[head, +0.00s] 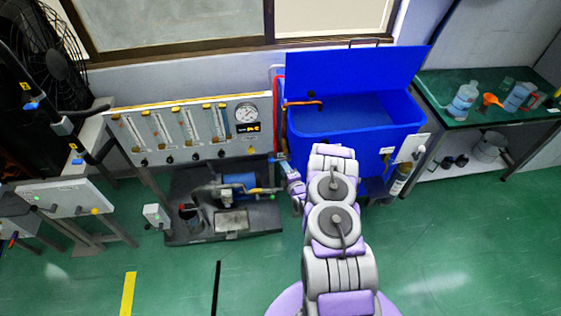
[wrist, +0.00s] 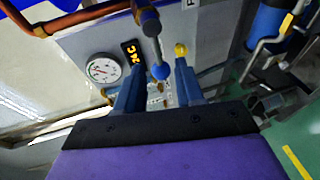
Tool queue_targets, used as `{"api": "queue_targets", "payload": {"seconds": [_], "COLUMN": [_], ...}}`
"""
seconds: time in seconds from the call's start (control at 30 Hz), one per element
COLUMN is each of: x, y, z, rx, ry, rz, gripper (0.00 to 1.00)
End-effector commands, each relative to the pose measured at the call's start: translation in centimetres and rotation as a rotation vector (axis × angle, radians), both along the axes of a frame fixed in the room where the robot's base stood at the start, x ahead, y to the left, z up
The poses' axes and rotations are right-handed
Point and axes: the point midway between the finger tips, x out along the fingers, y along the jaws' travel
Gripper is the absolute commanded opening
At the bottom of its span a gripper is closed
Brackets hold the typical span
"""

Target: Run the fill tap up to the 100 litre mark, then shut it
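The blue tank (head: 352,140) stands with its lid (head: 350,68) raised. A copper spout (head: 302,103) reaches over its left rim; a copper pipe also shows in the wrist view (wrist: 42,27). My gripper (head: 284,168) is at the tank's front left corner, small and partly hidden in the head view. In the wrist view my gripper (wrist: 158,68) has its two blue fingers apart. The water level and any litre marks cannot be made out.
A panel of flow tubes (head: 190,130) with a round gauge (head: 246,113) stands left of the tank. A pump on a dark base (head: 235,190) sits below. A green bench (head: 485,95) is at right.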

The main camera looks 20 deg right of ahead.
Motion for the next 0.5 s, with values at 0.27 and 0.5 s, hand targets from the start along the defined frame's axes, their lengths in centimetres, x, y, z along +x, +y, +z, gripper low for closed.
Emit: {"api": "queue_targets", "payload": {"seconds": [0.27, 0.5], "x": [-5.8, -7.9], "y": [0.1, 0.3], "z": [1.2, 1.5], "rx": [0.003, 0.001], "ry": [0.004, 0.002], "rz": [-0.003, 0.0], "gripper": [0.37, 0.37]}}
